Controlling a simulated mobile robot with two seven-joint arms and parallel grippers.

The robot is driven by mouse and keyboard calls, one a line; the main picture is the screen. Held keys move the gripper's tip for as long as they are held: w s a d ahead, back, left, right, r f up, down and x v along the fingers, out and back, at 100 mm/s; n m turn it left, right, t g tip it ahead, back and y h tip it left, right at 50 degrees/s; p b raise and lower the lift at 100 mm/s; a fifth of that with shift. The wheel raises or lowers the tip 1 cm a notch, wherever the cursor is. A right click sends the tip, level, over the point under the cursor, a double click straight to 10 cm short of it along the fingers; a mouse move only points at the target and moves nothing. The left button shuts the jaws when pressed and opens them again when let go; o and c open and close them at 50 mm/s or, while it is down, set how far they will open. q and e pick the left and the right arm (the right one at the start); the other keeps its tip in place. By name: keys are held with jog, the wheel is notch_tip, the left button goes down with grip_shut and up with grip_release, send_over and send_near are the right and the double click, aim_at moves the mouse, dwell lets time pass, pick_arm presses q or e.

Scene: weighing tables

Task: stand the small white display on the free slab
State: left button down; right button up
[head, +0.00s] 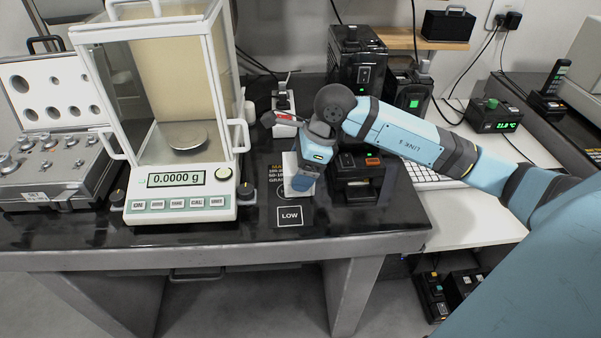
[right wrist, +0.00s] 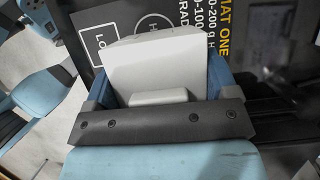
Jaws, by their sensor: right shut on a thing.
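My right gripper (head: 302,187) points down over the dark table's front right part, above the black printed mat (head: 290,217) marked LOW. In the right wrist view its two blue fingers are shut on the small white display (right wrist: 158,68), one on each side. The display shows there as a plain white block with a smaller raised part. In the head view the gripper mostly hides it, and only a pale part shows. Whether it touches the mat is not clear. I cannot tell which surface is the free slab. My left gripper is not in view.
A glass balance (head: 180,204) reading 0.0000 g stands left of the mat, with a weight case (head: 50,185) further left. A black device (head: 357,190) stands close to the gripper's right.

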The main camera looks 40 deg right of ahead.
jog(key=shift+f, duration=0.75)
jog(key=o, duration=0.9)
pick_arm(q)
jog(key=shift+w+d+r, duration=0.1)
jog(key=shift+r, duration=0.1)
pick_arm(e)
jog(key=shift+r, duration=0.3)
pick_arm(q)
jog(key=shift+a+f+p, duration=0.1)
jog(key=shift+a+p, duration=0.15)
jog(key=shift+p, duration=0.6)
pick_arm(e)
jog(key=v, duration=1.1)
jog(key=shift+s+d+r, duration=0.1)
jog(key=shift+r, duration=0.3)
